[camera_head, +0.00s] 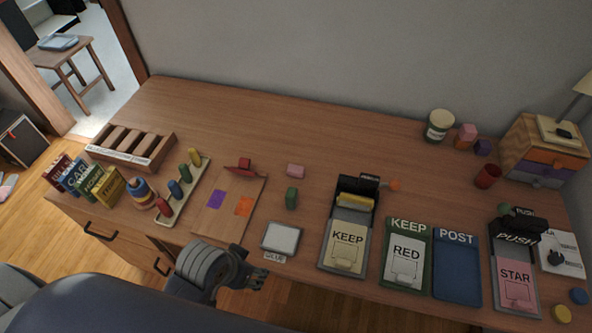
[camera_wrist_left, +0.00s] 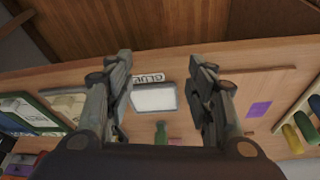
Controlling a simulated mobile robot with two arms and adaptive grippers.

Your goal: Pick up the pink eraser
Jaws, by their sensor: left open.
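The pink eraser (camera_head: 296,170) is a small pink block lying on the wooden desk (camera_head: 300,120), behind a green block (camera_head: 291,198). In the left wrist view, a bit of pink (camera_wrist_left: 174,140) shows beside the green block (camera_wrist_left: 160,133), mostly hidden by my gripper's body. My left gripper (camera_head: 257,279) is at the desk's front edge, in front of the GLUE tray and well apart from the eraser. In the left wrist view its two fingers (camera_wrist_left: 160,62) are spread with nothing between them. My right gripper is not in view.
The grey GLUE tray (camera_head: 281,238) lies between my gripper and the green block. A board (camera_head: 228,215) with coloured squares and a peg toy (camera_head: 182,190) are to the left. KEEP (camera_head: 346,245) and POST (camera_head: 456,268) boxes stand right. Bare desk lies behind the eraser.

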